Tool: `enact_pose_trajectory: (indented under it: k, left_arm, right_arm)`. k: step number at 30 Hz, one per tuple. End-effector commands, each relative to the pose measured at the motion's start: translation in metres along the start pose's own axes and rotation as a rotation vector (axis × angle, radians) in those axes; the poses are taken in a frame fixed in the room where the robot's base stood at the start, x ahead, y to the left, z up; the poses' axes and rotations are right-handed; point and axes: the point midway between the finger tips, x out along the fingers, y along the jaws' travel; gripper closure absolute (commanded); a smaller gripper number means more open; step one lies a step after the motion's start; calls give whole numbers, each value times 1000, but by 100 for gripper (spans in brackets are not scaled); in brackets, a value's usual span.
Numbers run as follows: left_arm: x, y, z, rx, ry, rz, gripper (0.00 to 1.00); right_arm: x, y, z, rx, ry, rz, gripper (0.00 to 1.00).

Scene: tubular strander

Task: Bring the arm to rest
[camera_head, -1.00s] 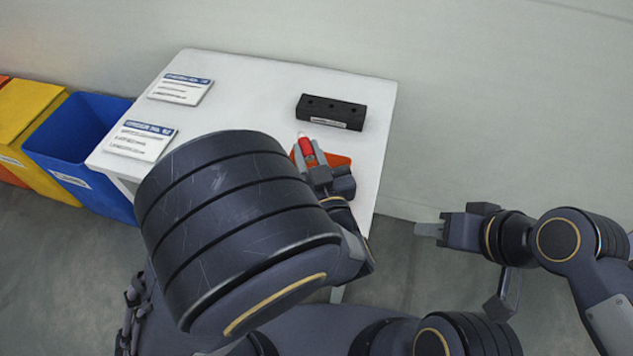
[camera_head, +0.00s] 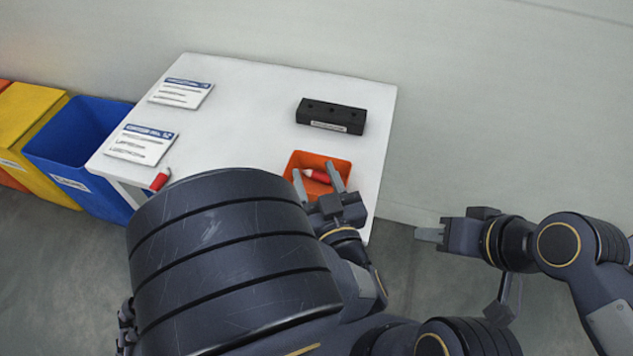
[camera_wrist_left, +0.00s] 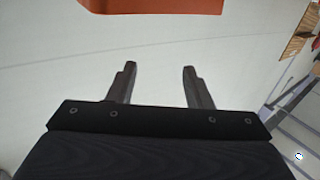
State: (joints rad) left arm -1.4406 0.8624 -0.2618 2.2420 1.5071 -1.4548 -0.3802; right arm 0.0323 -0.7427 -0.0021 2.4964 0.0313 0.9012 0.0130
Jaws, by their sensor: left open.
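My left gripper (camera_head: 317,178) is open. In the head view its two fingers spread in front of the orange tray (camera_head: 325,156) on the white table. A red piece with a pale end (camera_head: 316,175) shows at the tray, between the fingers in the picture and not gripped. The left wrist view shows the open, empty fingers (camera_wrist_left: 158,80) and the tray's edge (camera_wrist_left: 150,6) at the top. My right gripper (camera_head: 428,235) is off to the right of the table, away from everything; its finger gap is not clear.
A black block with holes (camera_head: 331,115) stands behind the tray. Two label cards (camera_head: 181,93) lie at the table's left, with another red piece (camera_head: 160,178) near its front edge. Blue (camera_head: 85,140) and yellow (camera_head: 30,125) bins stand left of the white table (camera_head: 250,90).

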Motion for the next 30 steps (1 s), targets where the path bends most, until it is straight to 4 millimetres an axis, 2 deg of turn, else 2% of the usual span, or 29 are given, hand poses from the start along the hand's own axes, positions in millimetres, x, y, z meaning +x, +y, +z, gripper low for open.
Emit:
enact_pose_trajectory:
  k: [3, 7, 22, 26, 30]
  left_arm:
    - [-18, 0, 0, 0, 0, 3, 54]
    - [-28, 0, 0, 0, 0, 1, 54]
    - [-30, 0, 0, -2, -4, 0, 54]
    - [-15, 3, -1, -64, -97, 32, 54]
    - [20, 11, -9, -251, -336, 150, 54]
  right_arm:
    - [1, 0, 0, 0, 0, 0, 64]
    - [1, 0, 0, 0, 0, 0, 64]
    - [1, 0, 0, 0, 0, 0, 64]
    - [-3, -1, -2, 0, 0, 0, 64]
    - [-11, -5, -6, 0, 0, 0, 64]
